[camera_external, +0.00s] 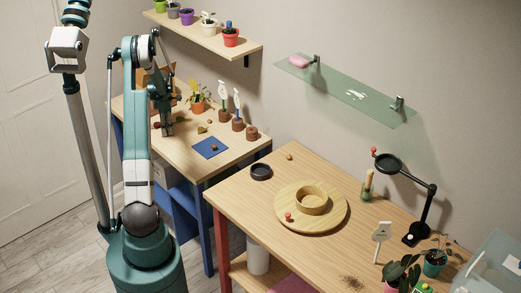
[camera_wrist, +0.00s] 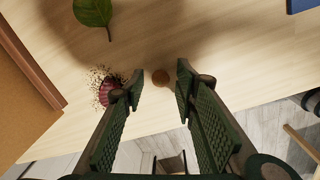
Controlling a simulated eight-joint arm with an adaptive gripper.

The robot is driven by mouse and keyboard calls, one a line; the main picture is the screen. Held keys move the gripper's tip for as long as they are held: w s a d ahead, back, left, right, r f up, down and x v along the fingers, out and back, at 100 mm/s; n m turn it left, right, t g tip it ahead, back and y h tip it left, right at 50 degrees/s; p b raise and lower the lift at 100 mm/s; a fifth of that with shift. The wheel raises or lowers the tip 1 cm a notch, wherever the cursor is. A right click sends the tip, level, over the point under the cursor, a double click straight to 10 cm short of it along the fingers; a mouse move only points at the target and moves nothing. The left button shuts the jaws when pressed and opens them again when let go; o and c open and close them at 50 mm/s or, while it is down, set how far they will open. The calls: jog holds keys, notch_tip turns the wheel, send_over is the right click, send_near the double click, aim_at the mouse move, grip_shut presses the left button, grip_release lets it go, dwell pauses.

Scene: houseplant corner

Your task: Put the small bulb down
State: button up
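I cannot tell from size alone which one is the small bulb.
A dark pink bulb-like thing (camera_wrist: 106,92) with soil crumbs lies by my left finger. A green leaf (camera_wrist: 94,11) lies farther in. Brown pots (camera_external: 224,115) with labels stand behind the mat. The table edge is close.

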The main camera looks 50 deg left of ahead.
notch_tip(320, 180, up, 12)
jog(key=p, duration=0.1)
jog(key=shift+d, duration=0.25)
jog(key=shift+s, duration=0.1)
dwell(0.7)
jog(key=shift+d+r, duration=0.1)
dwell(0.3)
